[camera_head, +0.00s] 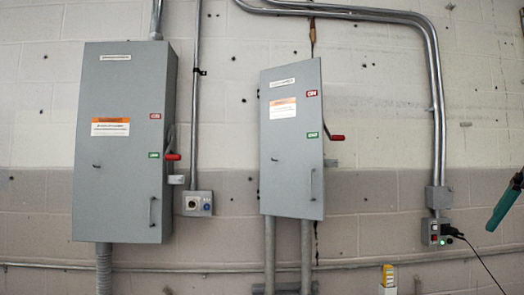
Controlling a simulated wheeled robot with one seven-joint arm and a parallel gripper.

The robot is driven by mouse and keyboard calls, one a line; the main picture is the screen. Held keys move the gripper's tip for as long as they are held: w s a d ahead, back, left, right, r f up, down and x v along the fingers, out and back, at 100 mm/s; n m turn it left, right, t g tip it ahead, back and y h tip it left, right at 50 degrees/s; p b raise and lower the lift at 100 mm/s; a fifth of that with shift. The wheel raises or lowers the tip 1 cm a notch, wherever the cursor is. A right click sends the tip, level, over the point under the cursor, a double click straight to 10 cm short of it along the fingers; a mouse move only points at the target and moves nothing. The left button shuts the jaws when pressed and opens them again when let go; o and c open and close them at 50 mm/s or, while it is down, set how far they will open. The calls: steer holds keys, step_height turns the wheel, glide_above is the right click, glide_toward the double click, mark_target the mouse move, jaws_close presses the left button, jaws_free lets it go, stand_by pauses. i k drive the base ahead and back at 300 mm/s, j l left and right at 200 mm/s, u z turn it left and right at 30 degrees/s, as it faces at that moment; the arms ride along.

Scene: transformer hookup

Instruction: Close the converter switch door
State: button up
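Two grey switch boxes hang on the wall, and their name labels are too small to read. The right box's door (291,150) is skewed, with its right edge taller than its left, so it looks swung partly outward; how far is hard to tell. It has a handle (312,185) at lower right, and a red-tipped lever (337,138) sticks out at its right side beside the green tag. The left box's door (120,150) looks flush and shut, with its own red-tipped lever (172,157) and handle (153,211). My gripper cannot be made out in this view.
A teal and black object (504,205) enters at the right edge; I cannot tell what it is. A small control box (436,232) with a black cable is at right, another (198,204) between the switch boxes. Conduits run above and below. A yellow-topped item (389,278) stands at the bottom.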

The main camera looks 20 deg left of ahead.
mark_target(291, 184)
steer(key=u, duration=0.95)
steer(key=i+l+z, duration=0.15)
steer(key=i, duration=0.15)
